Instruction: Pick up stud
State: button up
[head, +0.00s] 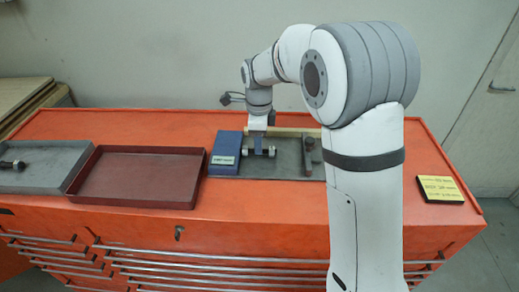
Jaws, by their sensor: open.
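My gripper (258,145) is at the end of my arm, low over the grey tray (285,170) on the orange cabinet. It is open, and its fingers are small and hard to make out. A small silver piece with a dark middle, possibly the stud (271,151), lies in the tray right at the fingertips. The gripper partly hides it, and I cannot tell whether they touch. A dark rod-like piece with a rounded end (309,152) is farther right in the same tray.
A blue box with a label (224,155) stands at the tray's left side. An empty dark red tray (138,176) and a grey tray (62,165) with a bolt-like part (13,165) are farther left. A black-and-yellow sign (440,190) lies right.

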jog(key=shift+f, duration=1.5)
jog(key=shift+c, duration=0.3)
grip_shut()
